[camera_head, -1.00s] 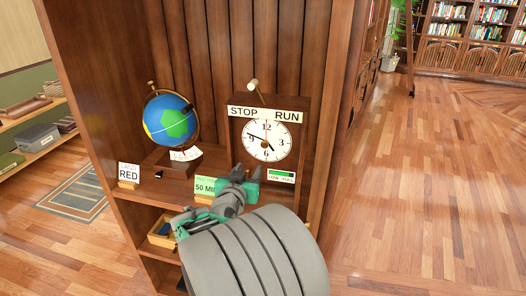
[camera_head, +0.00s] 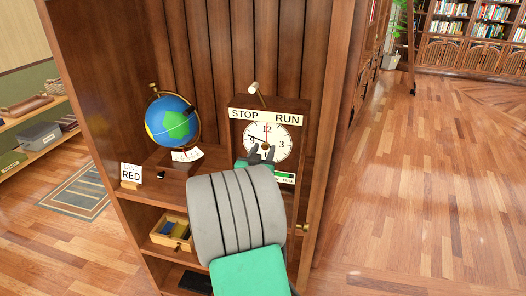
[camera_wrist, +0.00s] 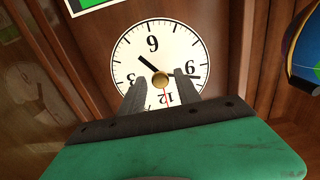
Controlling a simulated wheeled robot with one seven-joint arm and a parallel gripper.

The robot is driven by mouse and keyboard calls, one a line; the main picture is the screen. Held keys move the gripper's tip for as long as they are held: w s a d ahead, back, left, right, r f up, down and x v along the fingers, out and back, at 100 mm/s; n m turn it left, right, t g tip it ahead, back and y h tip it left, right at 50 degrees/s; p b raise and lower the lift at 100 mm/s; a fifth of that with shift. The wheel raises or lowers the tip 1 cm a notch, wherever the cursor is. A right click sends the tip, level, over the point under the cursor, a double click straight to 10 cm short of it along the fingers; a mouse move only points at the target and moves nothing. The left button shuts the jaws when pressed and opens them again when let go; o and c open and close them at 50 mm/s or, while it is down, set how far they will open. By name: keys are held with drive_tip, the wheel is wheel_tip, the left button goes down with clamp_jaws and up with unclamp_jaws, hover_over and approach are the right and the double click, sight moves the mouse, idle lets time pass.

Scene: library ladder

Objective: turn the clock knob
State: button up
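The clock (camera_head: 237,150) stands on the shelf at the right, in a dark wooden case with a white dial (camera_head: 284,146). The wrist view shows the dial (camera_wrist: 188,46) upside down. A round brass knob (camera_wrist: 160,80) sits at its centre. My gripper (camera_head: 262,152) is in front of the lower dial. In the wrist view my gripper (camera_wrist: 160,77) is open, one finger on each side of the knob, with gaps visible. I cannot tell the depth between fingertips and dial. A pale-tipped lever (camera_head: 254,88) on top leans towards STOP on the STOP/RUN plate (camera_head: 267,116).
A globe (camera_head: 171,121) stands left of the clock, with a RED card (camera_head: 131,174) farther left. A drawer-like tray (camera_head: 171,232) is on the shelf below. The cabinet's right side panel (camera_head: 329,130) is close to the clock. Open wooden floor (camera_head: 430,190) lies to the right.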

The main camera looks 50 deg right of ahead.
clamp_jaws()
idle(0.3)
drive_tip(key=shift+f+b, duration=0.2)
drive_tip(key=shift+b, duration=0.55)
drive_tip(key=m+b, duration=0.2)
drive_tip(key=b, duration=0.2)
drive_tip(key=shift+r+b, duration=0.15)
drive_tip(key=shift+b, duration=0.25)
drive_tip(key=shift+r, duration=0.1)
